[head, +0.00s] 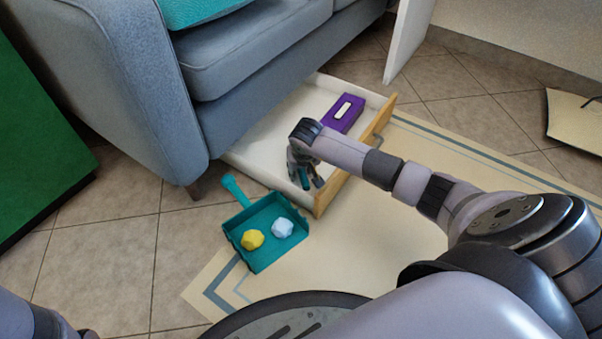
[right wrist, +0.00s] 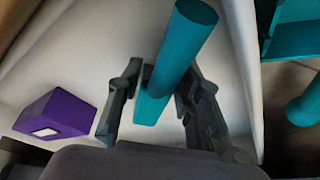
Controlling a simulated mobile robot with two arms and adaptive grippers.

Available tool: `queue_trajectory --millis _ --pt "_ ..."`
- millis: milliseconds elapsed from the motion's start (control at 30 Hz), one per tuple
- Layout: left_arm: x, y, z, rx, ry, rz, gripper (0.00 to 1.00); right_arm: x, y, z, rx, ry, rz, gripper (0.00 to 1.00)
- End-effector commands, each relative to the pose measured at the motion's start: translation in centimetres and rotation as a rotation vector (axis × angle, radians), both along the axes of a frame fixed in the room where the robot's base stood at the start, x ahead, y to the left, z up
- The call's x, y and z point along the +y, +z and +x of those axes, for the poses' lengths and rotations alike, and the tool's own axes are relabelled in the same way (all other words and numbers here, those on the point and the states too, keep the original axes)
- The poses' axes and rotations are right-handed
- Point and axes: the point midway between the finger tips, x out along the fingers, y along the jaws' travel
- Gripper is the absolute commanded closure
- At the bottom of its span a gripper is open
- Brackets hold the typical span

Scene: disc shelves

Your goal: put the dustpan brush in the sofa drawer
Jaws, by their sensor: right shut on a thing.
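My right gripper (head: 306,181) is over the near end of the open sofa drawer (head: 299,102). In the right wrist view its fingers (right wrist: 156,92) are shut on the teal handle of the dustpan brush (right wrist: 183,45). The pale drawer floor lies behind the handle there. In the head view only a small teal part of the brush (head: 304,175) shows between the fingers. The brush's bristles cannot be made out. I cannot tell whether the brush touches the drawer floor. My left gripper is not in view.
A purple box (head: 343,113) lies in the drawer's far part. A teal dustpan (head: 262,259) with a yellow lump (head: 252,239) and a pale lump (head: 282,228) lies in front of the drawer. The grey-blue sofa (head: 115,77) rises behind. A beige rug (head: 375,237) lies to the right.

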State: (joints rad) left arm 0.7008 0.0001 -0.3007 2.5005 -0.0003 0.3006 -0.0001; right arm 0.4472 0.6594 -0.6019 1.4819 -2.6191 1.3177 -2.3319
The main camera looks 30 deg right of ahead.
Motion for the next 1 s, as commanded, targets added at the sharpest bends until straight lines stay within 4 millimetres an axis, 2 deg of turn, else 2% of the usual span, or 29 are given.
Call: queue_trajectory --millis 333,367,600,667,1000 --pt "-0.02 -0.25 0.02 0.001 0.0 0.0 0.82 -0.04 -0.25 0.08 -0.003 0.0 -0.001 0.9" --pt "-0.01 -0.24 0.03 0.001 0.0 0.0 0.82 -0.02 -0.29 0.05 -0.002 0.0 -0.001 0.67" --pt "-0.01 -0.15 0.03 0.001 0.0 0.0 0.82 0.0 -0.21 0.05 -0.001 0.0 0.0 0.51" --pt "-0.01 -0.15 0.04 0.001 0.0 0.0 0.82 0.0 -0.21 0.05 -0.001 0.0 0.0 0.47" --pt "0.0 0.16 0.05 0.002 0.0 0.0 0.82 0.02 0.21 0.06 -0.002 -0.001 0.0 0.47"
